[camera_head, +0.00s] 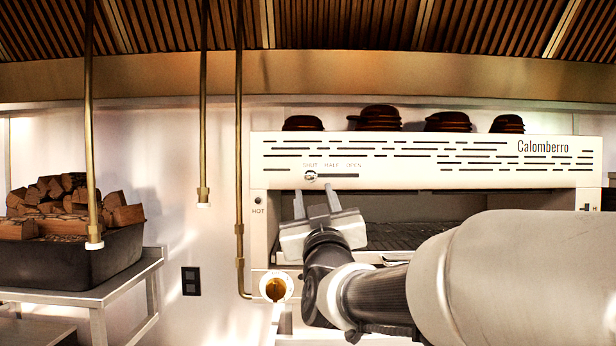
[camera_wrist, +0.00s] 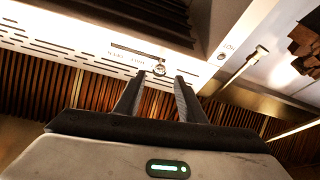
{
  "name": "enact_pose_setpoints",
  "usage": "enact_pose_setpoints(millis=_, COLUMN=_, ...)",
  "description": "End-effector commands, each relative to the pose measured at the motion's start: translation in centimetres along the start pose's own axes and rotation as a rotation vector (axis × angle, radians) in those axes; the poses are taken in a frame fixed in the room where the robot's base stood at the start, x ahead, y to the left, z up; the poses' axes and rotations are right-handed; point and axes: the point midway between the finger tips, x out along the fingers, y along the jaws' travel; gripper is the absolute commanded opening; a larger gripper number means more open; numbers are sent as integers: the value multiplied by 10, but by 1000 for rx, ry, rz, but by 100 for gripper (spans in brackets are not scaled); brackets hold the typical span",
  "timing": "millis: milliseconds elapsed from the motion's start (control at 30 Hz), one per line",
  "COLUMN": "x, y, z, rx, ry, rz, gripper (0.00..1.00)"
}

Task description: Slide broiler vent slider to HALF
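The broiler (camera_head: 425,150) is a cream unit with a slotted front panel marked Calomberro. Its vent slider knob (camera_head: 311,176) is small, round and metallic, at the left end of a dark slot under the word SHUT. HALF and OPEN are printed to its right. In the wrist view the knob (camera_wrist: 159,70) shows between and just beyond my fingertips, with the slot running up and left from it. My gripper (camera_head: 316,203) is below the knob in the head view. Its two fingers are apart with nothing between them. I cannot tell whether a fingertip touches the knob.
Stacks of dark dishes (camera_head: 379,118) stand on top of the broiler. Brass pipes (camera_head: 240,150) hang to its left. A black bin of firewood (camera_head: 75,255) sits on a metal table at far left. The broiler's dark opening (camera_head: 400,215) lies behind my arm.

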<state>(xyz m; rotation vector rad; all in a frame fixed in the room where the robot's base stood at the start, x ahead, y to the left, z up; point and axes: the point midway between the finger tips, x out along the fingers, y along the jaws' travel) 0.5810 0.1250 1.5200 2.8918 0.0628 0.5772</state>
Motion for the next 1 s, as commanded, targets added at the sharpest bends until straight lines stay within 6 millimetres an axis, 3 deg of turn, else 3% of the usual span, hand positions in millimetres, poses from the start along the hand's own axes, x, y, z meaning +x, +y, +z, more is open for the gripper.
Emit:
enact_pose_setpoints(millis=100, x=28, y=1, z=-1, rx=0, ry=-2, rz=1, gripper=37)
enact_pose_setpoints(millis=300, x=59, y=0, z=0, rx=-1, ry=-2, rz=0, gripper=37)
enact_pose_setpoints(millis=500, x=72, y=1, z=0, rx=0, ry=-1, rz=1, gripper=37)
enact_pose_setpoints(millis=767, x=73, y=1, z=0, rx=0, ry=-1, rz=1, gripper=37)
enact_pose_setpoints(millis=1000, x=72, y=1, z=0, rx=0, ry=-1, rz=1, gripper=0)
